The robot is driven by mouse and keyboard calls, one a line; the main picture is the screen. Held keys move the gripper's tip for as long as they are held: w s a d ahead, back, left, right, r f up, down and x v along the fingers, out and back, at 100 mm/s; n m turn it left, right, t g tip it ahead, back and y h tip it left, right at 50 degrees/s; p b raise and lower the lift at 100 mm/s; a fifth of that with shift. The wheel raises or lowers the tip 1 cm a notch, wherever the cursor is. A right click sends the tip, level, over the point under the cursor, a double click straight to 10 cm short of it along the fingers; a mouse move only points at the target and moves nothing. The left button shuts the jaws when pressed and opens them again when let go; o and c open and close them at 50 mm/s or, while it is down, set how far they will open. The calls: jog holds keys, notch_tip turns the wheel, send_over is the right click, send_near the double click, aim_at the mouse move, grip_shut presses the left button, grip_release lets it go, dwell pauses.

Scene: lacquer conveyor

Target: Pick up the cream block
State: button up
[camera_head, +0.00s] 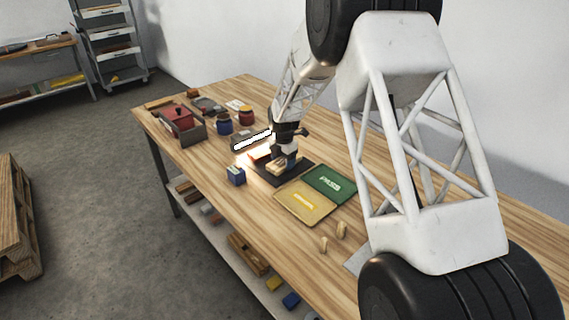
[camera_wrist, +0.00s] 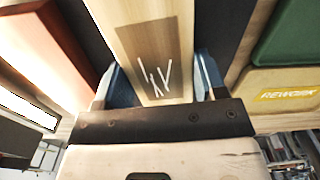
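The cream block (camera_head: 279,168) is a pale wooden bar on the dark mat (camera_head: 268,177) on the workbench. In the wrist view the cream block (camera_wrist: 155,45) runs up between my fingers, with a browner patch and white marks on its face. My gripper (camera_head: 287,160) is down at the block. In the wrist view the blue fingers of my gripper (camera_wrist: 160,82) stand on both sides of it, very close. I cannot tell whether both fingers press on it. The fingertips are partly hidden.
An orange-red block (camera_head: 260,153) lies close beside, under a bright lamp bar (camera_head: 252,140). A blue block (camera_head: 236,176) stands at the mat's left. A green PASS tray (camera_head: 330,184) and yellow REWORK tray (camera_head: 303,203) lie right. Wooden pieces (camera_head: 341,230) stand nearer the front.

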aim_at(283, 161)
jog(key=c, duration=0.4)
jog(key=shift+c, duration=0.2)
jog(key=shift+r, duration=0.1)
jog(key=shift+r, duration=0.8)
notch_tip(283, 161, up, 2)
jog(key=s+d, duration=0.1)
jog(key=s, duration=0.4)
jog(key=s+d, duration=0.1)
jog(key=s, duration=0.4)
jog(key=s+d+r, duration=0.1)
jog(key=s+d, duration=0.1)
jog(key=s, duration=0.3)
jog(key=shift+s+d+r, duration=0.1)
jog(key=shift+s, duration=0.15)
